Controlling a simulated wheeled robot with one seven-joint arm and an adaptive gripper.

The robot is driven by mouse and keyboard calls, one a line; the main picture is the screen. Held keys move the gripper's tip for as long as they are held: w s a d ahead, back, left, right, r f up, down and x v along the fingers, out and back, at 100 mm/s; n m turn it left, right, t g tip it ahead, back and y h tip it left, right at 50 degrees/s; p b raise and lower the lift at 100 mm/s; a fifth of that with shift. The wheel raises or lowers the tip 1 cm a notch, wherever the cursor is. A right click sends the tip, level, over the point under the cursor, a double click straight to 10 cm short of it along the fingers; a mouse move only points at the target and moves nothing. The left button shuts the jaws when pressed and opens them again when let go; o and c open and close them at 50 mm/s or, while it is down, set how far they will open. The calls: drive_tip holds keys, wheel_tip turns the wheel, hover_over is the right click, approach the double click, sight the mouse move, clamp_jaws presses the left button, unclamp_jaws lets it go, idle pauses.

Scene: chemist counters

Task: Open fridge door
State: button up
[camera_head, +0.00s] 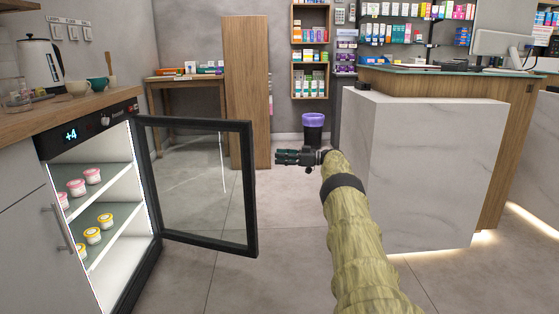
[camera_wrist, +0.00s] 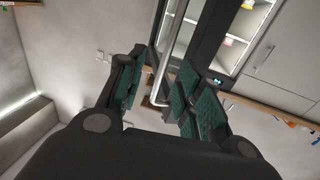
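The fridge (camera_head: 90,127) stands at the left under the wooden counter, with a lit "+4" display. Its glass door (camera_head: 200,185) has a dark frame and stands swung wide open, showing the white shelves inside. A thin light handle bar (camera_head: 222,162) shows through the glass. My gripper (camera_head: 277,157) is just right of the door's free edge in the head view, apart from it in the picture. In the wrist view my gripper (camera_wrist: 157,95) has its green-padded fingers spread. The bar (camera_wrist: 166,55) appears in line with the gap between them; no grip on it is visible.
Pink-lidded and yellow-lidded tubs (camera_head: 92,236) stand on the fridge shelves. A marble-fronted counter (camera_head: 415,170) stands close to the right of my arm. A black bin (camera_head: 313,133) and a wooden panel (camera_head: 247,90) are behind. The floor (camera_head: 285,260) between door and counter is clear.

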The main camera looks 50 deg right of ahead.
drive_tip(key=shift+d, duration=0.1)
drive_tip(key=shift+c, duration=0.5)
drive_tip(key=shift+r, duration=0.3)
drive_tip(key=c, duration=0.4)
drive_tip(key=r+m+t+p, duration=0.1)
drive_tip(key=t+p, duration=0.1)
drive_tip(key=s+r+m+t+p, duration=0.1)
drive_tip(key=r+t, duration=0.1)
drive_tip(key=shift+d+r+p, duration=0.2)
drive_tip(key=shift+r+p, duration=0.1)
drive_tip(key=shift+p, duration=0.05)
clamp_jaws()
drive_tip(key=m+g+h+p, duration=1.3)
drive_tip(key=m+h+p, duration=1)
drive_tip(key=m, duration=1.3)
approach(248, 141)
drive_tip(key=w+d+h+b, duration=0.1)
drive_tip(key=d, duration=0.1)
drive_tip(key=w+d+f+h+b, duration=0.1)
drive_tip(key=d+b, duration=0.1)
drive_tip(key=w+d+f+b, duration=0.1)
drive_tip(key=d, duration=0.1)
drive_tip(key=shift+w+h, duration=0.1)
drive_tip(key=shift+h, duration=0.3)
